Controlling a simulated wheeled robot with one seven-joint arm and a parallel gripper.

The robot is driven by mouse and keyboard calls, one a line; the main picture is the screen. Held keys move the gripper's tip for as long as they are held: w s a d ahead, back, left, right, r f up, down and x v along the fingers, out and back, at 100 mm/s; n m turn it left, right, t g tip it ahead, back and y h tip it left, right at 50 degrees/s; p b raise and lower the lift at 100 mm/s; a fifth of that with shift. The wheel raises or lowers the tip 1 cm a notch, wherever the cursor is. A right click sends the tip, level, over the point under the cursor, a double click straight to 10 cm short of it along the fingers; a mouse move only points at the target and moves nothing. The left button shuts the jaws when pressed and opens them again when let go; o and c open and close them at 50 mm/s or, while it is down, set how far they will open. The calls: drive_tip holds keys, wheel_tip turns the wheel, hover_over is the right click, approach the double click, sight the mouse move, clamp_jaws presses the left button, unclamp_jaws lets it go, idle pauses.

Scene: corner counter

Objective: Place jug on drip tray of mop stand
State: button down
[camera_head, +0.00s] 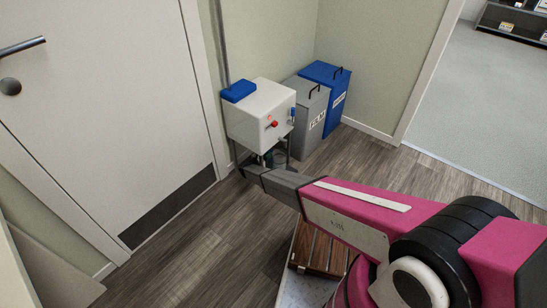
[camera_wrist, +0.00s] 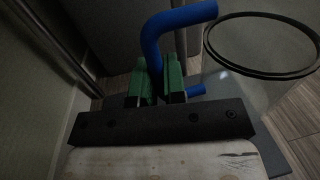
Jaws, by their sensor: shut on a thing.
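The jug (camera_wrist: 255,75) is clear with a dark rim and a blue handle (camera_wrist: 152,35); it fills the right of the wrist view and looks upright. My gripper (camera_wrist: 156,88) has its green finger pads shut on the blue handle. In the head view, my gripper (camera_head: 256,172) reaches in below the white box of the stand (camera_head: 262,112), and the jug is mostly hidden there. A dark grey flat plate (camera_wrist: 272,142), perhaps the drip tray, shows beneath the jug in the wrist view. I cannot tell whether the jug touches it.
Metal posts (camera_wrist: 65,40) stand close to my gripper on the left. A grey bin (camera_head: 311,112) and a blue bin (camera_head: 338,90) stand right of the stand. A white door (camera_head: 100,110) is at the left. A slatted wooden surface (camera_head: 318,250) lies below my arm.

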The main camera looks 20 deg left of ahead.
drive_tip(key=shift+w+d+f, duration=0.1)
drive_tip(key=shift+d+f, duration=0.25)
drive_tip(key=shift+f, duration=0.75)
drive_tip(key=shift+w+d+f, duration=0.1)
drive_tip(key=shift+d+f, duration=0.3)
drive_tip(key=shift+f, duration=0.65)
drive_tip(key=shift+w+d+f, duration=0.1)
drive_tip(key=shift+d+f, duration=0.25)
drive_tip(key=shift+f, duration=0.75)
drive_tip(key=shift+f, duration=0.6)
drive_tip(key=c, duration=1.1)
unclamp_jaws()
drive_tip(key=shift+s+a, duration=0.1)
